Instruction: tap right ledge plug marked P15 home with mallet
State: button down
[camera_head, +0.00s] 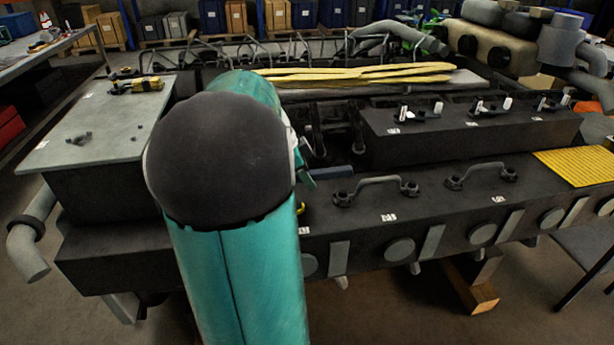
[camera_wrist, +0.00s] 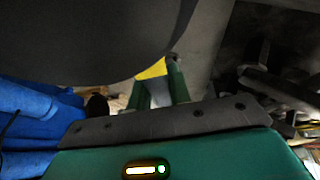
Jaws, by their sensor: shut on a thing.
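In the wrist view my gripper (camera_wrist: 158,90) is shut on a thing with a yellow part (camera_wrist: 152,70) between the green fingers. It seems to be the mallet, but most of it is hidden. A large dark grey mass fills the upper left of that view, too close to identify. In the head view my teal arm with its dark joint covers much of the engine. A small teal part of my gripper (camera_head: 307,178) shows beside it, over the dark ledge (camera_head: 440,218). The ledge bears small white labels too small to read. I cannot pick out the plug marked P15.
Two grey handles (camera_head: 378,186) (camera_head: 482,174) stand up from the ledge. A raised dark box (camera_head: 470,135) with small levers lies behind it. A grey plate (camera_head: 105,125) with a yellow tool is at left. A yellow mat (camera_head: 580,165) lies at right.

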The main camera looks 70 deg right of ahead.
dwell(0.3)
notch_tip(320, 180, down, 6)
jog(key=shift+f, duration=0.1)
jog(key=shift+s+a, duration=0.15)
jog(key=shift+a, duration=0.05)
jog(key=shift+d, duration=0.1)
jog(key=shift+d+r, duration=0.1)
jog(key=shift+r, duration=2.2)
jog(key=shift+r, duration=0.1)
